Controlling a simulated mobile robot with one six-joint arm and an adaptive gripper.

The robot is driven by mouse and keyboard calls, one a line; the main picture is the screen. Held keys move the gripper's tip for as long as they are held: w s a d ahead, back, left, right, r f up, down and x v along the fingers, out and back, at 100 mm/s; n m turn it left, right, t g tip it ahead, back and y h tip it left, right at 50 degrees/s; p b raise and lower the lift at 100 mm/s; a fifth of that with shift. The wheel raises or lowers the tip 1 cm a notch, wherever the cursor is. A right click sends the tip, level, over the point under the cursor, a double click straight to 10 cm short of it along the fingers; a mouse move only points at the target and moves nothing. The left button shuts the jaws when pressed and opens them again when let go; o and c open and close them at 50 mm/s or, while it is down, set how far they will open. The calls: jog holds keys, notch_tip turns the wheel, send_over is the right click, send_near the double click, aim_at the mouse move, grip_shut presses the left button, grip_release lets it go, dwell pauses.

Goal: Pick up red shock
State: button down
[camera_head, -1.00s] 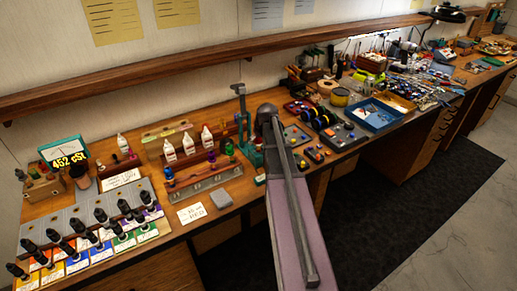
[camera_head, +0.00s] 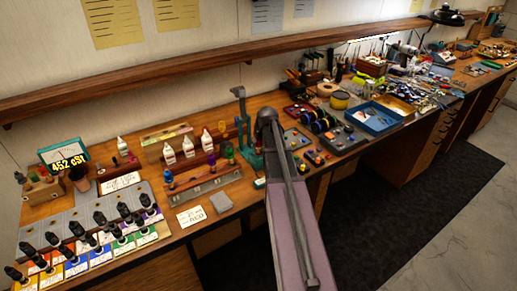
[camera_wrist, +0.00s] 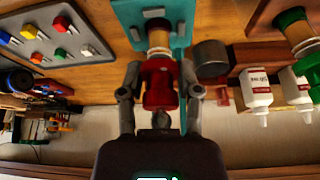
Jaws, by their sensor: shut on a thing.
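The red shock (camera_wrist: 159,85) stands out in the middle of the wrist view, with a tan section at its upper end in the picture and a dark part below. My gripper (camera_wrist: 160,92) has one grey finger on each side of it and is shut on its red body. The shock's tan end lies over a teal stand or fixture (camera_wrist: 178,38); I cannot tell whether they touch. In the head view my arm covers the gripper and the shock, beside the teal stand (camera_head: 241,122).
White bottles (camera_wrist: 257,92) and a dark grey cylinder (camera_wrist: 211,58) stand close by in the wrist view. A grey tray (camera_wrist: 50,35) with coloured knobs lies on the other side. In the head view a blue tray (camera_head: 373,119) and a row of bottles (camera_head: 75,262) crowd the bench.

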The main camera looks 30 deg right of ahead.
jog(key=shift+r, duration=0.2)
dwell(0.3)
notch_tip(320, 180, up, 10)
jog(key=p, duration=1)
jog(key=shift+f, duration=0.2)
jog(key=shift+r, duration=0.2)
dwell(0.3)
notch_tip(320, 180, up, 8)
jog(key=p, duration=0.8)
jog(key=shift+f, duration=0.25)
dwell(0.5)
jog(key=shift+f, duration=0.1)
